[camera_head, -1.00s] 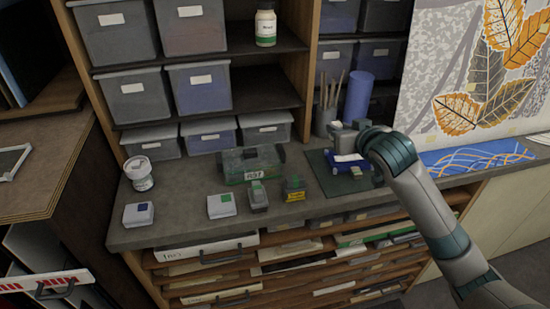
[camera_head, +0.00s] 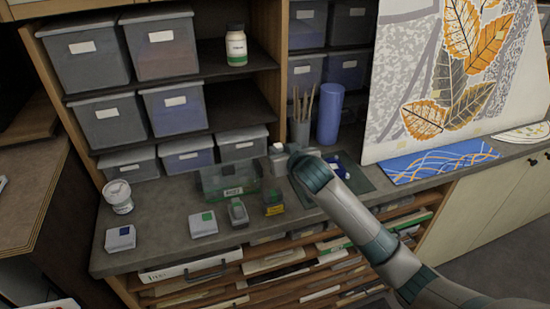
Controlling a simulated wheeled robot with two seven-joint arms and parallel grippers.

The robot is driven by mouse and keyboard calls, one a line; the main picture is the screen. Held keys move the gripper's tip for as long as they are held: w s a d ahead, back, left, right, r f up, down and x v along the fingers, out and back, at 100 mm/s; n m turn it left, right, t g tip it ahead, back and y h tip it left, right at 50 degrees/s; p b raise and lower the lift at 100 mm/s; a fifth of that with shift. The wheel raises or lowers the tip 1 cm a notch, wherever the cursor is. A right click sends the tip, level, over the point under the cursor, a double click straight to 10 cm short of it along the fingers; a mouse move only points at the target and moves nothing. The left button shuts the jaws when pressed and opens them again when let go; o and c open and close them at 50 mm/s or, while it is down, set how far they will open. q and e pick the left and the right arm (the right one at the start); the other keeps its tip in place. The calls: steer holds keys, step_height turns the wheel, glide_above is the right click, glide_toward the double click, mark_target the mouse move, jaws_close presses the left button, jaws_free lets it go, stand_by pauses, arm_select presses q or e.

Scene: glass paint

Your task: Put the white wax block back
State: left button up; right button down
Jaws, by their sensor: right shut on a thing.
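My right gripper (camera_head: 279,162) is over the back of the worktop, between the clear green bin and the dark mat. It is shut, and a small white piece shows at it, which looks like the white wax block (camera_head: 278,147). The wrist hides much of the grip. A dark green mat (camera_head: 362,180) lies to the right, with a blue item (camera_head: 341,164) on it partly behind my arm. The clear green bin (camera_head: 230,181) with a label stands left of the gripper. My left gripper is not in view.
Two white boxes, one with a blue patch (camera_head: 120,238) and one with a green patch (camera_head: 203,224), sit near the front edge. A grey item (camera_head: 237,213) and a yellow-labelled holder (camera_head: 273,202) stand beside them. A white tub (camera_head: 118,196), brush pot (camera_head: 300,125) and blue cylinder (camera_head: 330,114) stand further back.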

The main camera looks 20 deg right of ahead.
steer(key=shift+w+a+f, duration=0.55)
steer(key=shift+w+a, duration=0.05)
steer(key=shift+a, duration=0.1)
steer(key=shift+f, duration=0.1)
steer(key=shift+f+p, duration=0.3)
steer(key=shift+p, duration=0.1)
step_height(320, 180, down, 3)
steer(key=shift+r+p, duration=0.1)
steer(key=shift+p, duration=0.6)
steer(key=shift+f, duration=0.25)
steer(key=shift+f, duration=0.1)
steer(key=c, duration=1.5)
jaws_free()
steer(key=shift+c, duration=0.2)
